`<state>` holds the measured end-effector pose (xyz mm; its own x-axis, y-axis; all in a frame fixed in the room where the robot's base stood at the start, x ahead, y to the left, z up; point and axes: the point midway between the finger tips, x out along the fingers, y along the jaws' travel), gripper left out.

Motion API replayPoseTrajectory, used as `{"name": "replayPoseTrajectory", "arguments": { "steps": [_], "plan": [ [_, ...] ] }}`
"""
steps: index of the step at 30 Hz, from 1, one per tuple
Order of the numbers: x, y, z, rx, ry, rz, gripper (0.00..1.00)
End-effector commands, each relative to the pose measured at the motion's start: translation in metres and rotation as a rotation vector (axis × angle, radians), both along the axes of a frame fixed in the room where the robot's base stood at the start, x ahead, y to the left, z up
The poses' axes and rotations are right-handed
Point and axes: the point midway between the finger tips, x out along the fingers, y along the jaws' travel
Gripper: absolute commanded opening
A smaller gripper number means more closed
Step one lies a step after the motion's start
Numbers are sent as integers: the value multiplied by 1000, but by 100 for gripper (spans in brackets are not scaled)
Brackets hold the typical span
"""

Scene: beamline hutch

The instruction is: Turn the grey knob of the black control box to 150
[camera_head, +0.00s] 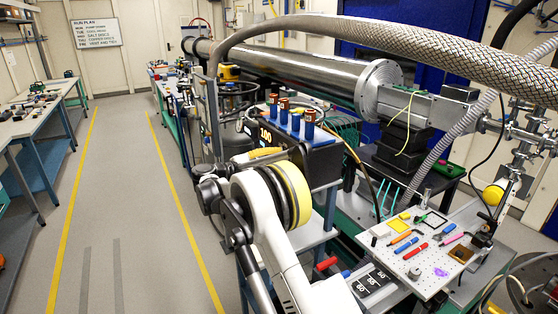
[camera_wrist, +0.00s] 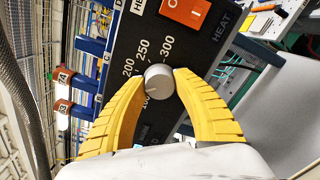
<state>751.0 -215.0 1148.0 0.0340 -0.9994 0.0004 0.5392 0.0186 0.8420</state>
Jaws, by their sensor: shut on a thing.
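The black control box (camera_head: 322,163) stands on a stand at the middle of the head view, partly hidden by my arm. Its panel (camera_wrist: 205,55) fills much of the wrist view, with a dial scale; 200, 250 and 300 are readable. The grey knob (camera_wrist: 158,84) sits in the middle of this scale. My gripper (camera_wrist: 160,78) has its two yellow fingers shut on the knob, one on each side. The knob's pointer mark cannot be made out, and my fingers hide part of the scale.
A red-orange switch (camera_wrist: 187,11) is on the panel above the knob, near the word HEAT. Blue-bodied connectors (camera_head: 296,122) stand on the box. A braided hose (camera_head: 400,40) arches overhead. A pegboard with tools (camera_head: 400,262) lies to the right. The floor aisle (camera_head: 125,200) is clear.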

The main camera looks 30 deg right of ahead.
Motion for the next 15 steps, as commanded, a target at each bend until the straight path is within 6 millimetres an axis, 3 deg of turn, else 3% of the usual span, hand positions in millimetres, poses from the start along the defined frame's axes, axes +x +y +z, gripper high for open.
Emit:
{"name": "replayPoseTrajectory", "arguments": {
  "steps": [15],
  "plan": [
    [1, 0, 1, -4, 42, 2, 4]
  ]
}}
